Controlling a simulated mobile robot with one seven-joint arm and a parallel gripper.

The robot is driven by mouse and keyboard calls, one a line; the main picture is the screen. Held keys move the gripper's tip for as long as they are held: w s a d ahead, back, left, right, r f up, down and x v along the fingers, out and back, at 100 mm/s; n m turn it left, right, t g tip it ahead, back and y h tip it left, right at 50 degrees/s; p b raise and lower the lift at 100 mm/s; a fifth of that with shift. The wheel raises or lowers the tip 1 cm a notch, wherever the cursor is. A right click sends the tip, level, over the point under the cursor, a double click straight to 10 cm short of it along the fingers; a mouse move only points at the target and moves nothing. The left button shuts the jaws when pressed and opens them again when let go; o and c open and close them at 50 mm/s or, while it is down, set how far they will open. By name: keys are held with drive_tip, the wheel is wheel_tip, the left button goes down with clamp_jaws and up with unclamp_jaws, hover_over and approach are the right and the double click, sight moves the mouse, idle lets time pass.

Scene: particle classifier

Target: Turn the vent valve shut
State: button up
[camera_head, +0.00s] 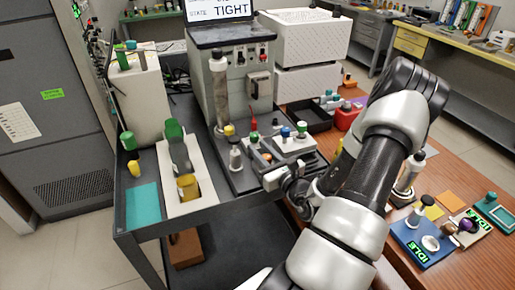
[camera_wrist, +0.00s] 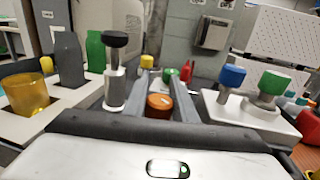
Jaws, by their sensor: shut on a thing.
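In the wrist view my gripper (camera_wrist: 166,84) reaches forward, with its two grey fingers close together. An orange-brown round knob (camera_wrist: 159,103) sits between them, and I take it to be the vent valve. The fingers are shut on it; the contact itself is mostly hidden. A small green knob (camera_wrist: 170,75) shows beyond, near the fingertips. The display (camera_head: 222,9) at the back reads "STATE TIGHT".
A black-capped post (camera_wrist: 115,72) stands close left of the fingers. A white block (camera_wrist: 250,118) with a blue knob (camera_wrist: 231,77) and a green knob (camera_wrist: 274,83) is close on the right. A white rack (camera_head: 186,179) with bottles lies at left. A glass column (camera_head: 219,92) stands behind.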

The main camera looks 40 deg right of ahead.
drive_tip(key=m+h, duration=0.1)
drive_tip(key=m+h+p, duration=0.1)
drive_tip(key=h, duration=0.1)
drive_tip(key=m+g+h, duration=0.1)
drive_tip(key=shift+s+d+r+h+p, duration=0.1)
drive_tip(key=shift+d+h+p, duration=0.2)
drive_tip(key=shift+p, duration=0.1)
drive_tip(key=m+h+p, duration=0.1)
drive_tip(key=m+g+h+p, duration=0.1)
drive_tip(key=g+h+p, duration=0.1)
drive_tip(key=shift+s+d+r+m+h+p, duration=0.15)
drive_tip(key=shift+s+d+m+h+p, duration=0.15)
drive_tip(key=shift+d+m+p, duration=0.1)
drive_tip(key=h+p, duration=0.1)
drive_tip(key=m+g+h+p, duration=0.1)
drive_tip(key=p, duration=0.1)
drive_tip(key=m+g+h+p, duration=0.1)
drive_tip(key=shift+s+d, duration=0.25)
drive_tip(key=shift+d, duration=0.15)
drive_tip(key=m+g+h+p, duration=0.2)
drive_tip(key=p, duration=0.1)
drive_tip(key=m+g+p, duration=0.1)
drive_tip(key=shift+s+d+f+h, duration=0.2)
drive_tip(key=shift+s+d+h, duration=0.1)
drive_tip(key=shift+d+h, duration=0.1)
drive_tip(key=shift+g+p, duration=0.35)
drive_tip(key=shift+g, duration=0.05)
drive_tip(key=o, duration=1)
drive_tip(key=shift+o, duration=0.2)
